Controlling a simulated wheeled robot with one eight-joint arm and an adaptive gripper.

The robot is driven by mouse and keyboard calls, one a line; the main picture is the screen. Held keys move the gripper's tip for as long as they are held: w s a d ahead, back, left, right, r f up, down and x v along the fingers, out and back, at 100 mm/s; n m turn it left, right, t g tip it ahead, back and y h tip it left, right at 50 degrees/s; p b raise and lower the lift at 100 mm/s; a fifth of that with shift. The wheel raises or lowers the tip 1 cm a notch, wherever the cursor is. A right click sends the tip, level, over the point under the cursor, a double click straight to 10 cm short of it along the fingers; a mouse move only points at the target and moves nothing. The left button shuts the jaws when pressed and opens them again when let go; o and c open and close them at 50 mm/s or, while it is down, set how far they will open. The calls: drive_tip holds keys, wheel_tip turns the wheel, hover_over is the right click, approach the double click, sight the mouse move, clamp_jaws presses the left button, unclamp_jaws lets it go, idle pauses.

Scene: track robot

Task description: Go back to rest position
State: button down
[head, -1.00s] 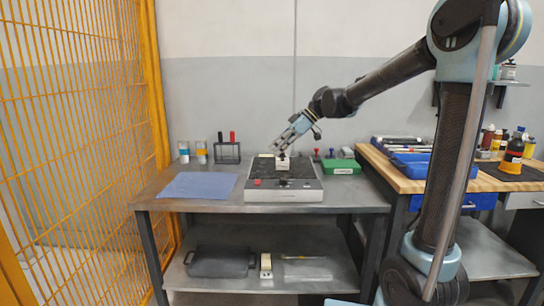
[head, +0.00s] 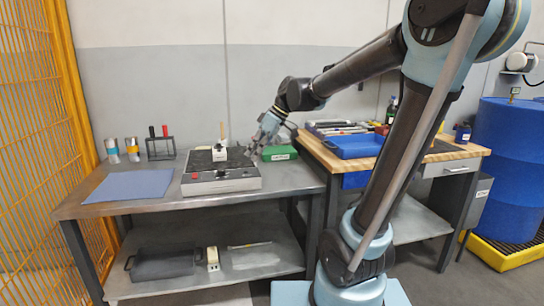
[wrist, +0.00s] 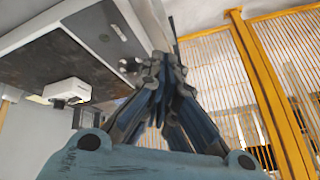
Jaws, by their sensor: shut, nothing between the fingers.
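My gripper (head: 254,152) is shut and empty. In the head view it hangs just above the right end of the black-and-grey device (head: 221,187), close to the green box (head: 279,153). I cannot tell whether it touches the device. A small white block (head: 220,154) stands on the device's dark top. The wrist view shows my gripper (wrist: 166,62) with its fingers together, the dark top of the device (wrist: 70,55) at the upper left, and the white block (wrist: 67,91) on it.
A blue cloth (head: 128,186) lies on the left of the grey table (head: 290,180). A rack (head: 160,147) and two jars stand behind it. A wooden bench (head: 325,158) with a blue tray (head: 356,146) stands right. Blue drums (head: 508,150) are farther right. A yellow fence (head: 40,130) is left.

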drive_tip(key=s+d+f+m+t+h, duration=0.1)
drive_tip(key=s+d+f+m, duration=0.3)
drive_tip(key=d, duration=0.4)
drive_tip(key=s+d+f+m+h, duration=0.3)
drive_tip(key=s+d+f+m, duration=0.2)
drive_tip(key=s+d+f, duration=0.2)
drive_tip(key=s+d+f+m+t+h, duration=0.1)
drive_tip(key=s+d+f+m, duration=0.4)
drive_tip(key=d, duration=0.6)
drive_tip(key=shift+s+f+t+h, duration=0.3)
drive_tip(key=shift+s+f+h, duration=0.3)
drive_tip(key=shift+s+h, duration=0.15)
drive_tip(key=shift+w+f, duration=0.2)
drive_tip(key=shift+w, duration=0.15)
